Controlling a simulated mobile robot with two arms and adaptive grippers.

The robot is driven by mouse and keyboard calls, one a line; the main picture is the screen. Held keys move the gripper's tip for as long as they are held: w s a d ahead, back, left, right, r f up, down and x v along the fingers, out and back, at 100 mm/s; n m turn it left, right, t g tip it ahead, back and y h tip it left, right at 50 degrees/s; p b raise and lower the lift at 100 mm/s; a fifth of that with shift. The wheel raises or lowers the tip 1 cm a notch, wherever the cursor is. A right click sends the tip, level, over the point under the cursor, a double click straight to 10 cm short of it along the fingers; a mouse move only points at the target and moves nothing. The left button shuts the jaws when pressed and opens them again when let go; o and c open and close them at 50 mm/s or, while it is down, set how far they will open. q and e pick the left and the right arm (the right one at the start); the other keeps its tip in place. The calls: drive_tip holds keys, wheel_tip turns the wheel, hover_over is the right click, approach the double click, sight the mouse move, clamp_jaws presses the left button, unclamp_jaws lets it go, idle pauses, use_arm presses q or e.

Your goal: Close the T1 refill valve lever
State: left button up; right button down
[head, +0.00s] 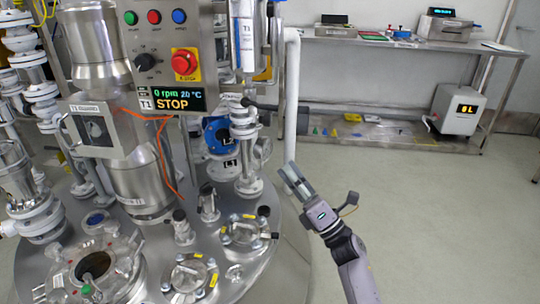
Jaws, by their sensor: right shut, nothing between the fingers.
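A clear vertical tube (246,38) with a printed label stands right of the control panel. Below it, a white flanged valve (244,130) sits in the pipe line above the reactor lid. A thin dark lever (260,105) sticks out to the right near the top of this valve, roughly level. I cannot read a refill valve label on it. My right gripper (294,181) is shut and empty, right of the reactor lid and below and right of the lever, apart from it. My left gripper is not in view.
The control panel (165,55) shows STOP and has a red emergency button (185,62). The steel reactor lid (235,275) carries several ports and flanges. A white vertical pipe (292,95) stands behind my right gripper. A steel bench (400,42) stands at the back; the floor (430,200) at right is clear.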

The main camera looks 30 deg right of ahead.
drive_tip(key=y, duration=0.1)
drive_tip(key=n+p, duration=0.1)
drive_tip(key=p, duration=0.1)
approach(261, 105)
drive_tip(key=w+a+r, duration=0.1)
drive_tip(key=w+a, duration=0.2)
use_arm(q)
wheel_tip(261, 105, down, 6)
use_arm(e)
drive_tip(key=shift+w+d+r, duration=0.2)
drive_tip(key=shift+w+r, duration=0.1)
drive_tip(key=shift+r, duration=0.25)
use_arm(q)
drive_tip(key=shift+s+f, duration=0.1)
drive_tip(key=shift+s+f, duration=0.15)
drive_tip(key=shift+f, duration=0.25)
use_arm(e)
drive_tip(key=shift+d+r, duration=0.15)
drive_tip(key=shift+r, duration=0.3)
drive_tip(key=shift+d+r, duration=0.2)
drive_tip(key=shift+r, duration=0.25)
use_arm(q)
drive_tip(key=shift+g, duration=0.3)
